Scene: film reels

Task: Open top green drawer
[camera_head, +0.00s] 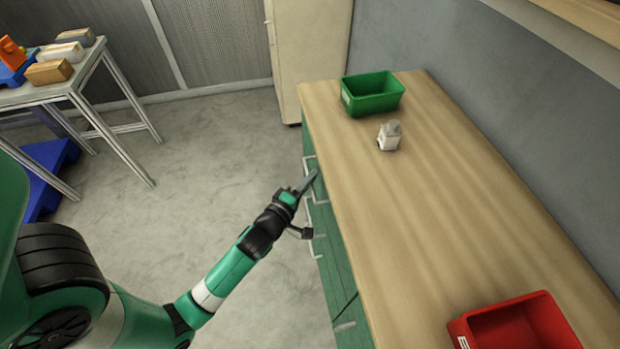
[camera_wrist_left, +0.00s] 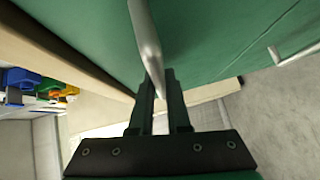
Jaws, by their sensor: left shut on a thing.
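The green drawer front (camera_wrist_left: 215,35) is on the left side of the wooden-topped cabinet. It shows in the head view as a narrow green face (camera_head: 328,228) below the worktop edge. My left gripper (camera_head: 308,181) is at the upper drawers, just beside the worktop edge. In the left wrist view its two dark fingers (camera_wrist_left: 160,88) are shut around a silver bar handle (camera_wrist_left: 147,35). The drawer front looks about flush in the head view, though my gripper hides part of it. My right gripper is not in view.
Another drawer handle (camera_wrist_left: 293,55) shows to the right in the left wrist view. On the worktop (camera_head: 440,220) stand a green bin (camera_head: 372,104), a small whitish object (camera_head: 389,136) and a red bin (camera_head: 510,325). The floor (camera_head: 215,150) beside the drawers is clear.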

